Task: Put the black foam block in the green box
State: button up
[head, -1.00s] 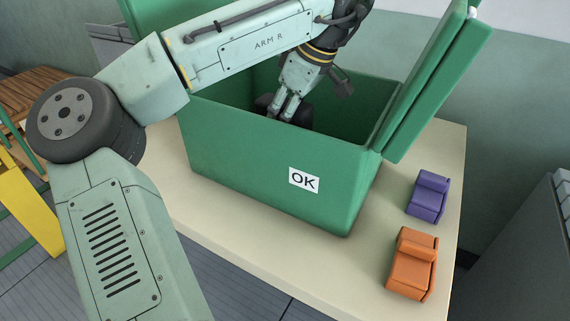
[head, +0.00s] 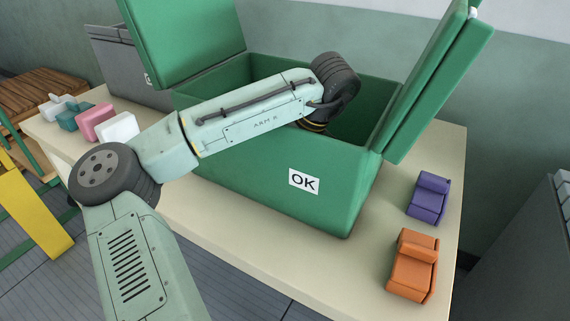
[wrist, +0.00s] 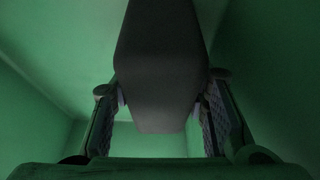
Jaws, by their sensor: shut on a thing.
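The green box (head: 270,190) stands open on the table with an "OK" label on its front. My arm reaches over its front wall, and my gripper is down inside, hidden in the head view by the wall and my arm. In the wrist view my gripper (wrist: 160,105) is shut on the black foam block (wrist: 160,60), with a finger pad on each side of it. Green walls surround the block in that view. Whether the block touches the box floor I cannot tell.
A purple block (head: 428,197) and an orange block (head: 413,265) lie right of the box. White (head: 118,128), pink (head: 96,121) and teal (head: 75,117) blocks lie to its left. A grey box (head: 120,62) stands behind. The box's flaps (head: 430,85) stand open.

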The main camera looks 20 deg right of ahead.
jog(key=shift+f, duration=0.1)
jog(key=shift+f, duration=0.1)
jog(key=o, duration=1)
jog(key=v, duration=1.2)
